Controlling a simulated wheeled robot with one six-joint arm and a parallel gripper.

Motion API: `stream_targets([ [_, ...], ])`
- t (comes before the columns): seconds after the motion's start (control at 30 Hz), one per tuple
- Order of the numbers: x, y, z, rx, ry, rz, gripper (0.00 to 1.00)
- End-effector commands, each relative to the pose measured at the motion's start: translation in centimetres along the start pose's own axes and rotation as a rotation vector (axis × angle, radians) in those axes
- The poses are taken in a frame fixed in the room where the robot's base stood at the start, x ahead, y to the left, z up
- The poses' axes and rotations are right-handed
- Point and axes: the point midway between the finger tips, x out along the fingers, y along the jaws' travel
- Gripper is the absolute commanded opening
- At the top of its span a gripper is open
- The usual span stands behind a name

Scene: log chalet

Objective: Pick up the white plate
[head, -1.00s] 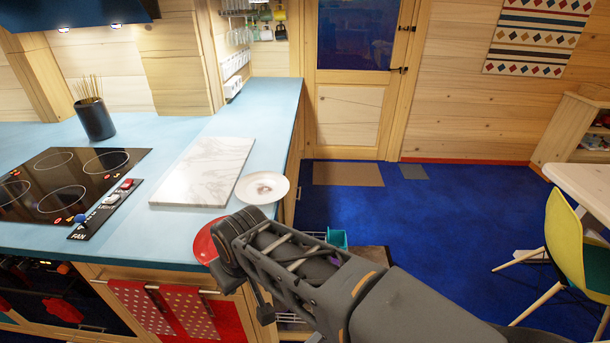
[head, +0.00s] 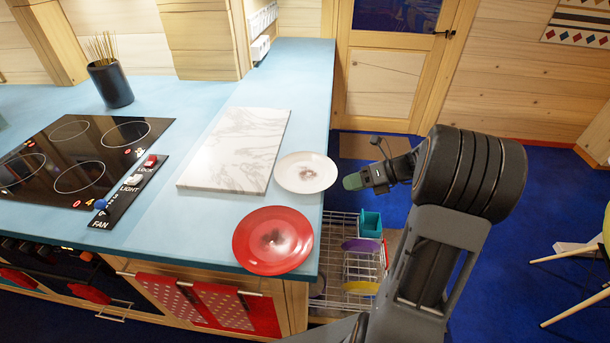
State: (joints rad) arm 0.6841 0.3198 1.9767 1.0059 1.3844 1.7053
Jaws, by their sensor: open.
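The white plate (head: 306,172) lies flat on the blue counter, with a brownish smudge in its middle. It sits at the counter's right edge, beside the marble board. My gripper (head: 356,180) is just right of the plate, past the counter edge, pointing left toward its rim. A small gap seems to lie between them. The gripper is small in the picture; it is open and holds nothing.
A red plate (head: 272,240) with a smudge lies nearer on the counter (head: 225,215). A marble board (head: 236,150) lies left of the white plate. An open dish rack (head: 350,262) with dishes stands below the counter edge. A black cooktop (head: 85,160) is at left.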

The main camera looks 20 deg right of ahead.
Motion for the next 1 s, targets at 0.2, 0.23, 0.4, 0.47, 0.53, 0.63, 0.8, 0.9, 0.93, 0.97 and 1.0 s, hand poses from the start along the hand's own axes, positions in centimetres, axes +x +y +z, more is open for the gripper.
stream_targets([
  [0.2,-3.7,-6.5,0.6,0.524,-0.269,0.133,0.41],
  [0.23,-4.1,-7.0,0.7,0.564,-0.290,0.148,0.41],
  [0.4,-4.1,-8.4,1.2,0.690,-0.354,0.202,0.41],
  [0.47,-3.2,-8.4,1.6,0.703,-0.358,0.210,0.41],
  [0.53,-2.0,-8.4,2.1,0.707,-0.358,0.211,0.41],
  [0.63,-0.3,-8.2,2.8,0.705,-0.357,0.210,0.41],
  [0.8,1.7,-8.1,3.7,0.704,-0.358,0.208,0.41],
  [0.9,2.3,-8.1,4.0,0.704,-0.360,0.207,0.41],
  [0.93,2.4,-8.1,4.0,0.704,-0.360,0.207,0.41],
  [0.97,2.5,-8.0,4.1,0.704,-0.359,0.207,0.41],
  [1.0,2.7,-8.0,4.1,0.703,-0.359,0.207,0.41],
])
